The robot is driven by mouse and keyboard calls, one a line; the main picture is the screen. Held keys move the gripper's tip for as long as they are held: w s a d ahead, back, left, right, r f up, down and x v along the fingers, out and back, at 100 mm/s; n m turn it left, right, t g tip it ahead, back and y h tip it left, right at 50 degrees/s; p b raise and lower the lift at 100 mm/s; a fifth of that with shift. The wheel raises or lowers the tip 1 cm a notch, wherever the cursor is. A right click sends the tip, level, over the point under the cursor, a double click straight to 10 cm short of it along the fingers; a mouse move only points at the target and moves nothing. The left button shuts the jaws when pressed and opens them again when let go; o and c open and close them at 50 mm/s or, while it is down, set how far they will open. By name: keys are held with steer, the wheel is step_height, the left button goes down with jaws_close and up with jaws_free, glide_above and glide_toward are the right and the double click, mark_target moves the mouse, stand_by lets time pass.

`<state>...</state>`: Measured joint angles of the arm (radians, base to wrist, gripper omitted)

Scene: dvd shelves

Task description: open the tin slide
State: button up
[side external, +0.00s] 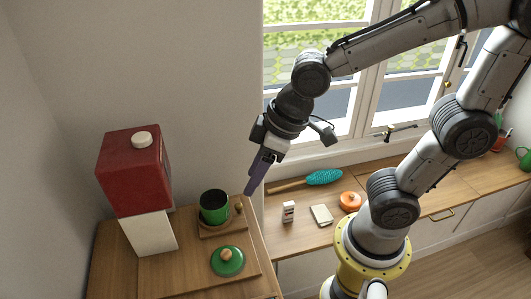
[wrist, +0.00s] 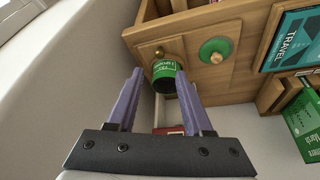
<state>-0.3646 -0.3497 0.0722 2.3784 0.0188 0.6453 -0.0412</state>
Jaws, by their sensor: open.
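A dark green tin (side external: 214,207) stands upright in a small wooden tray (side external: 224,229) on the wooden cabinet top. A small round knob (side external: 238,206) shows at the tray's right side. In the wrist view the tin (wrist: 165,79) lies beyond my fingers, with a brass-coloured knob (wrist: 159,52) beside it. A green lid with a wooden knob (side external: 228,261) lies in front of the tray; it also shows in the wrist view (wrist: 216,50). My gripper (side external: 250,190) is open and empty, its purple fingers pointing down right of the tin, apparently apart from everything. Which part is the slide is unclear.
A red box (side external: 135,172) on a white block (side external: 149,234) stands left of the tray. On the lower counter right are a teal brush (side external: 323,178), an orange pot (side external: 350,202) and small boxes (side external: 288,212). The wrist view shows a travel case (wrist: 296,42) and a green case (wrist: 304,122).

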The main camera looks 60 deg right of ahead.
steer(key=a+v, duration=0.1)
steer(key=v, duration=0.5)
steer(key=shift+d, duration=0.5)
steer(key=shift+s+r, duration=0.1)
steer(key=s+d+f+m+t+h, duration=0.1)
steer(key=s+d+f+m, duration=0.1)
steer(key=s+d+m, duration=0.2)
steer(key=s+d, duration=0.2)
steer(key=d, duration=0.2)
steer(key=shift+d+m+h, duration=0.3)
steer(key=shift+d+h, duration=0.05)
steer(key=shift+h, duration=0.05)
